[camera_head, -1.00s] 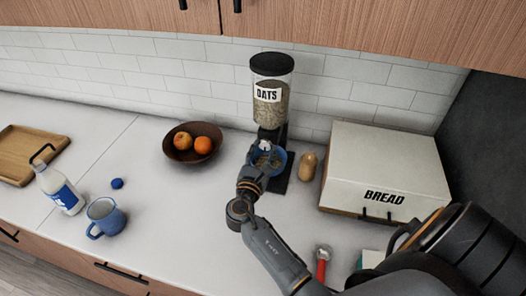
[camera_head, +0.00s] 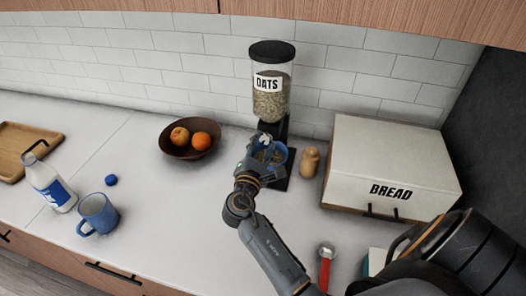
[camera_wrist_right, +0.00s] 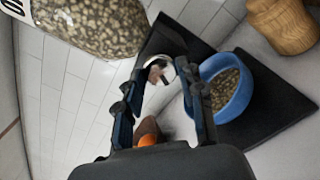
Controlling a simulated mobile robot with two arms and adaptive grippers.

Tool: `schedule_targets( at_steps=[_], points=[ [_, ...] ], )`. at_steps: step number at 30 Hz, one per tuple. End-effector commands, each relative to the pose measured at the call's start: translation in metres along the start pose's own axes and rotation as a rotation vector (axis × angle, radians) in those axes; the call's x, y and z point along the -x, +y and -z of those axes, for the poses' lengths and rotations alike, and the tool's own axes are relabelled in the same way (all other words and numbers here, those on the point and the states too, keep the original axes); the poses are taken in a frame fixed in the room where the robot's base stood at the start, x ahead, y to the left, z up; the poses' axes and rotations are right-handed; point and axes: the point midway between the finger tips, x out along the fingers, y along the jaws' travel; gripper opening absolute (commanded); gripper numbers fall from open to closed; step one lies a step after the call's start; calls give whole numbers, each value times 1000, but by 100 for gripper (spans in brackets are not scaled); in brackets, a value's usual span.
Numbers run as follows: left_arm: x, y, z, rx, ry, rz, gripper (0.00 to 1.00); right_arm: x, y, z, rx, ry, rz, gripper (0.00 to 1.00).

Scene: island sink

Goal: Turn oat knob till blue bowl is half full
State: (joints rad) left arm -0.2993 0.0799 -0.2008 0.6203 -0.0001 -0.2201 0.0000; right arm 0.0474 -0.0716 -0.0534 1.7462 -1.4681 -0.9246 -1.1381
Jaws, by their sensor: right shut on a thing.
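The oat dispenser (camera_head: 271,90), a clear canister with a black lid and an OATS label, stands against the tiled wall. Its silvery knob (camera_wrist_right: 165,73) shows between the fingers of my right gripper (camera_wrist_right: 160,80), which is shut on it. In the head view the right gripper (camera_head: 258,148) is in front of the dispenser and partly covers the bowl. The blue bowl (camera_wrist_right: 214,69) sits on the dispenser's black base below the spout. Oats (camera_wrist_right: 225,88) lie inside it, with their surface below the rim. My left gripper is not in view.
A brown bowl of fruit (camera_head: 170,147) stands left of the dispenser. A wooden shaker (camera_head: 309,161) and the bread box (camera_head: 385,150) are on the right.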

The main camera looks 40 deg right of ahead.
Motion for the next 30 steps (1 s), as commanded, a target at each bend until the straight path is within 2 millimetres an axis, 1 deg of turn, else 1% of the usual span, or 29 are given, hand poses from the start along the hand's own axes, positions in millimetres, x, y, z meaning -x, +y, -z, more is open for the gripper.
schedule_targets(
  at_steps=[1,12,21,30],
  points=[
    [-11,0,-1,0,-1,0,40,0,-4,4,-50,0,1,7],
    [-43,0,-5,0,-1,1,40,0,-2,3,-359,0,1,7],
    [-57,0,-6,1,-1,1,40,0,-1,2,-506,1,1,7],
    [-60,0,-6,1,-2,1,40,0,0,1,-555,2,2,7]
  ],
)
